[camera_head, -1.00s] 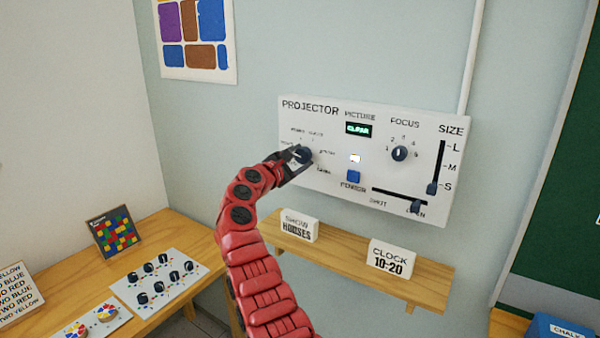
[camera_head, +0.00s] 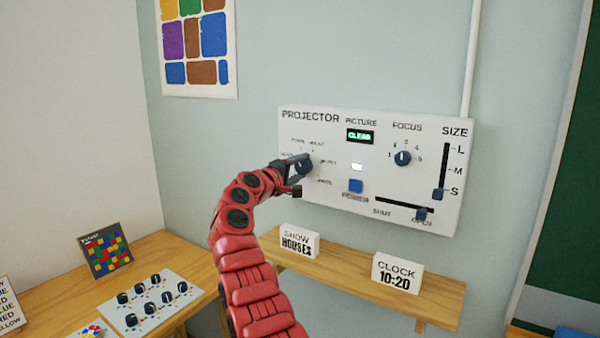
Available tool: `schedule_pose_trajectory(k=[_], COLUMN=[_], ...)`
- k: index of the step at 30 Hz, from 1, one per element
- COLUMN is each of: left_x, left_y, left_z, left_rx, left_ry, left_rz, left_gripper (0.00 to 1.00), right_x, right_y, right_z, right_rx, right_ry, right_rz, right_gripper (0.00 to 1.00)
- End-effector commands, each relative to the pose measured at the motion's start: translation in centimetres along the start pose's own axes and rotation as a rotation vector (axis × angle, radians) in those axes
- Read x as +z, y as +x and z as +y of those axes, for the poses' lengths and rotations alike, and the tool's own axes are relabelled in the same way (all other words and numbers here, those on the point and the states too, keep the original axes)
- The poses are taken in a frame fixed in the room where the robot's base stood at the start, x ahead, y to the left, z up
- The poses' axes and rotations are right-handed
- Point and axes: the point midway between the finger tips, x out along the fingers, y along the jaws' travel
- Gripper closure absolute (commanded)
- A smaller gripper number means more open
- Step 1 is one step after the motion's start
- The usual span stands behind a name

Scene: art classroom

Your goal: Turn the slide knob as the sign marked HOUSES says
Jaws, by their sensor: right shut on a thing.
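The white projector panel (camera_head: 440,120) hangs on the wall. The slide knob (camera_head: 306,168) is a dark round knob on its left side, ringed by small labels too blurred to read surely. My right gripper (camera_head: 301,173) is shut on this knob, with its fingers partly hiding it, so its pointer direction cannot be told. The sign reading SHOW HOUSES (camera_head: 299,242) stands upright on the wooden shelf below the panel. My left gripper is not in view.
The panel also has a PICTURE display (camera_head: 360,136) reading CLEAR, a FOCUS knob (camera_head: 403,158), a blue POWER button (camera_head: 356,186), a SIZE slider (camera_head: 439,194) and a shut/open slider (camera_head: 422,214). A CLOCK 10:20 sign (camera_head: 397,273) stands on the shelf (camera_head: 345,278).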

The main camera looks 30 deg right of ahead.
Motion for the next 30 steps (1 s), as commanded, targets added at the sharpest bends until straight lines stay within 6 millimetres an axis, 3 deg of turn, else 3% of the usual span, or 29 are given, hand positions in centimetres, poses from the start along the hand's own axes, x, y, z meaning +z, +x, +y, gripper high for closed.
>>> schedule_pose_trajectory(k=[30], left_x=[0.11], left_y=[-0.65], left_z=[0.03], left_rx=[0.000], left_ry=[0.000], left_rz=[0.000], left_gripper=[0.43], right_x=[0.04], right_y=[0.02], right_z=[-0.22], right_rx=[-0.002], right_ry=[0.961], right_rz=[-0.003], right_gripper=[0.96])
